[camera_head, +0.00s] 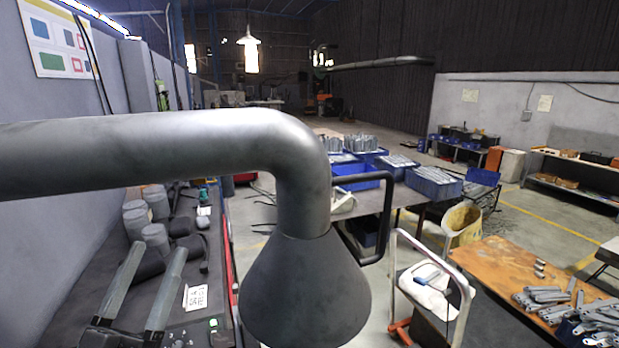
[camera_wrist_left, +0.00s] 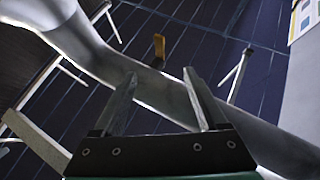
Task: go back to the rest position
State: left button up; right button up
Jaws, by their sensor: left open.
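My left gripper (camera_head: 158,252) is at the lower left of the head view, above the dark bench along the left wall. Its two grey fingers point up and stand apart with nothing between them. In the left wrist view the same gripper (camera_wrist_left: 160,76) also shows open and empty, with a thick pale pipe (camera_wrist_left: 160,97) crossing behind the fingers. My right gripper does not show in the head view.
A large grey extraction pipe (camera_head: 150,150) with a cone hood (camera_head: 305,295) fills the head view's foreground, right of my left gripper. Grey cylinders (camera_head: 155,238) stand behind the gripper. Blue crates (camera_head: 434,183) hold metal parts. Loose brackets (camera_head: 545,295) lie on an orange-brown table (camera_head: 500,262).

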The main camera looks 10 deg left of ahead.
pick_arm(q)
jog(key=s+d+r+t+h+p, duration=0.1)
jog(key=s+d+r+p, duration=0.2)
jog(key=r, duration=0.8)
jog(key=s+d+r+m+t+h+p, duration=0.1)
jog(key=s+d+r+p, duration=0.2)
jog(key=r, duration=0.9)
jog(key=s+d, duration=0.3)
jog(key=s, duration=0.1)
jog(key=shift+m, duration=0.3)
